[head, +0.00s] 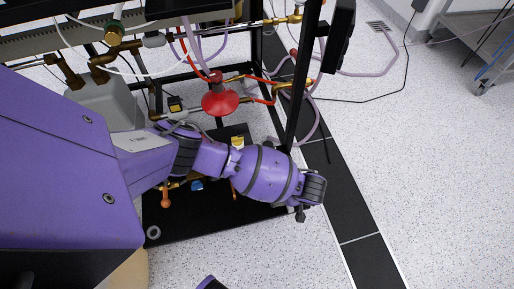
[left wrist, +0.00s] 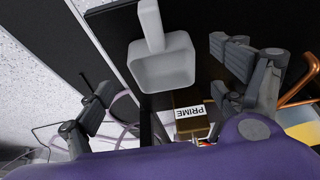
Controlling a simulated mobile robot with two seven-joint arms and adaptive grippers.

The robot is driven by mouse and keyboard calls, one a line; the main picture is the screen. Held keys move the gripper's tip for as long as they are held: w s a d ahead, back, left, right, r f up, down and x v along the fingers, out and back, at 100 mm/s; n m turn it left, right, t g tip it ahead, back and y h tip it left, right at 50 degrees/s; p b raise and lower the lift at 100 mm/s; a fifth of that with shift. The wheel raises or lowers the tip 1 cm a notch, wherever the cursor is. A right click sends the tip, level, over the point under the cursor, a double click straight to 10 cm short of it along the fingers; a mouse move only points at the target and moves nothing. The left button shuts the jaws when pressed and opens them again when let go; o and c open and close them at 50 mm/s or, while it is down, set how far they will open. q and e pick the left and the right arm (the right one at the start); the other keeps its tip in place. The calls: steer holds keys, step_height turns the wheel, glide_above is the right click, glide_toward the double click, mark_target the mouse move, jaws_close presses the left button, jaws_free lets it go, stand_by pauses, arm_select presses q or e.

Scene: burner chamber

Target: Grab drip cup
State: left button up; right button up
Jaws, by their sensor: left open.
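The drip cup (left wrist: 160,70) is a pale grey, square, open cup with a straight handle, seen in the left wrist view. Its handle points to the top of that picture. My left gripper (left wrist: 162,68) is open, with one finger on each side of the cup in the picture and gaps between. The cup appears farther off than the fingers, and I see no contact. In the head view my purple left arm reaches across the black base plate (head: 200,225) and hides most of the gripper. I cannot make out the cup there. My right gripper is not in view.
A block labelled PRIME (left wrist: 190,112) sits near the cup. In the head view, a red funnel-shaped part (head: 220,98), brass valves (head: 112,36), hoses and a black frame post (head: 302,75) crowd the rig. A grey container (head: 105,98) stands left.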

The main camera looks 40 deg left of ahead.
arm_select(q)
steer(key=b+x, duration=0.2)
steer(key=x, duration=0.2)
steer(key=shift+s, duration=0.15)
steer(key=c, duration=1.2)
steer(key=shift+c, duration=0.2)
